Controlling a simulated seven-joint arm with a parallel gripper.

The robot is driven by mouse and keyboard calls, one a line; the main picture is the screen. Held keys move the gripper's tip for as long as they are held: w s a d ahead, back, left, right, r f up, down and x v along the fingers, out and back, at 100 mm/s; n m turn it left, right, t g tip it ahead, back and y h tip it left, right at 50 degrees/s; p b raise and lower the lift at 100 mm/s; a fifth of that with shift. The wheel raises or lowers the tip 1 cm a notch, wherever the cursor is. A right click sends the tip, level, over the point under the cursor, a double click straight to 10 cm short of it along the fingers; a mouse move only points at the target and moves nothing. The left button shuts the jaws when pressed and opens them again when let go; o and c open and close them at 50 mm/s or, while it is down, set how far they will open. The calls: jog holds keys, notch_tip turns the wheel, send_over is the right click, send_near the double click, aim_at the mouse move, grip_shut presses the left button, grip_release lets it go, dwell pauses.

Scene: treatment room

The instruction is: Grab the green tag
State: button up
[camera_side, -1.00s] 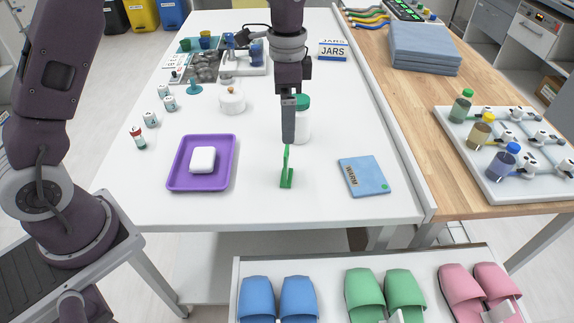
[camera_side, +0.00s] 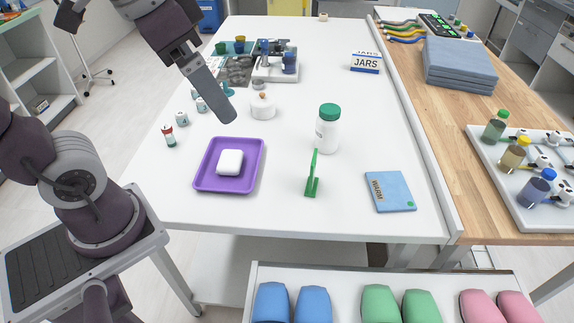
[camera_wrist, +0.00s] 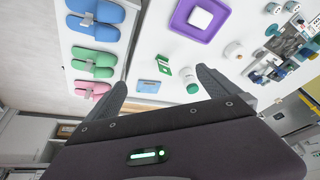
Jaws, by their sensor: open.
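The green tag (camera_side: 312,180) stands upright on the white table, near its front edge, as a thin green plate on a small base. It also shows in the wrist view (camera_wrist: 163,65), between my two fingers in the picture. My gripper (camera_side: 228,115) is above the table, up and left of the tag in the side view, over the back of the purple tray. In the wrist view my gripper (camera_wrist: 161,77) has its fingers wide apart with nothing held. In the side view the fingers overlap, so their gap is hidden.
A white bottle with a green cap (camera_side: 327,130) stands just behind the tag. A purple tray (camera_side: 256,168) holding a white block (camera_side: 230,162) lies left, and a blue pouch (camera_side: 390,192) right. Slippers (camera_side: 312,303) sit below the front edge. Table between tray and tag is clear.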

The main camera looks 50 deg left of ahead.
jog(key=s+f, duration=0.1)
jog(key=s, duration=0.1)
jog(key=s+f+n, duration=0.1)
jog(key=s, duration=0.1)
jog(key=s+f+n+t, duration=0.1)
jog(key=shift+s+a+f, duration=0.1)
jog(key=shift+s+a, duration=0.05)
jog(key=shift+s, duration=0.25)
jog(key=c, duration=1.5)
